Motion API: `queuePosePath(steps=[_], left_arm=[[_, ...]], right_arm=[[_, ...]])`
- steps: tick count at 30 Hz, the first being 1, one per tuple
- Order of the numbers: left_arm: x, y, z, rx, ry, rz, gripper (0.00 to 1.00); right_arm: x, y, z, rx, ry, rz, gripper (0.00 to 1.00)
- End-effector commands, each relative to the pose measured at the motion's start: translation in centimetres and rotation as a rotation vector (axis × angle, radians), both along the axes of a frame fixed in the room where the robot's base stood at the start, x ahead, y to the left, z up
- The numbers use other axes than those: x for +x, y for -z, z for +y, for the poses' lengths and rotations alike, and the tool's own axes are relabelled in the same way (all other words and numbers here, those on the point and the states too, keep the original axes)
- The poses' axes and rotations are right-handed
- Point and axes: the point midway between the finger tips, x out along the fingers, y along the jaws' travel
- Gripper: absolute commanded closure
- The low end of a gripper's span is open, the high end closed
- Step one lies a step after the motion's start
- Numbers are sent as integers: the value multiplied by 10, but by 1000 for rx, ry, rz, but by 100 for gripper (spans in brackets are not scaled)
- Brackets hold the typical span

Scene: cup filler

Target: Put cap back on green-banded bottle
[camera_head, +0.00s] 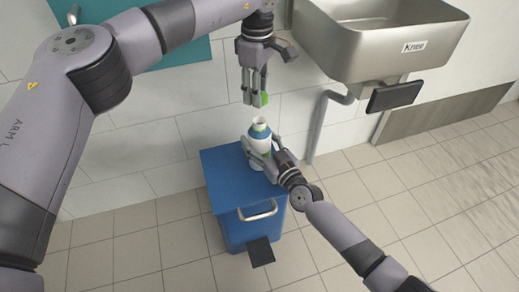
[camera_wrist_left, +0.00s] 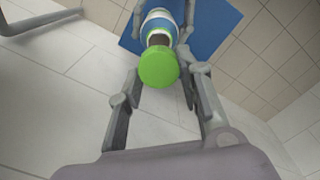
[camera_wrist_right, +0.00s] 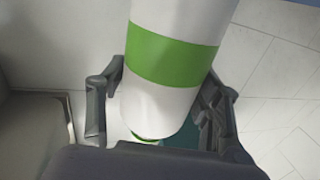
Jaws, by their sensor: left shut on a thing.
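The bottle (camera_head: 259,133) is white with a blue upper part and a green band. It stands upright, its pale open neck uncovered, over the blue cabinet. My right gripper (camera_head: 261,160) has its fingers around the bottle body, and the green band (camera_wrist_right: 172,55) shows between them in the right wrist view. My left gripper (camera_head: 256,97) points down above the bottle, shut on the green cap (camera_head: 264,99). The cap (camera_wrist_left: 158,68) overlaps the neck in the left wrist view, but the head view shows a gap between them. The cap's underside is hidden.
The blue cabinet (camera_head: 225,165) with a metal handle stands by the tiled wall. A steel sink (camera_head: 385,45) marked "Knee", with a grey pipe and dark pad, hangs to the right. A teal panel (camera_head: 190,52) is at upper left. The tiled floor at right is clear.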

Motion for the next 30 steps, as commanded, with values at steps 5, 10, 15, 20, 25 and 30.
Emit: queuePosePath(steps=[5, 10, 15, 20, 25, 30], left_arm=[[0, 0, 0, 0, 0, 0, 75], [0, 0, 0, 0, 0, 0, 75], [0, 0, 0, 0, 0, 0, 75], [0, 0, 0, 0, 0, 0, 75], [0, 0, 0, 0, 0, 0, 75], [0, 12, 0, 0, 0, 2, 75]], right_arm=[[0, 0, 0, 0, 0, 0, 55], [0, 0, 0, 0, 0, 0, 66], [0, 0, 0, 0, 0, 0, 77], [0, 0, 0, 0, 0, 0, 88], [0, 0, 0, 0, 0, 0, 96], [0, 0, 0, 0, 0, 0, 96]])
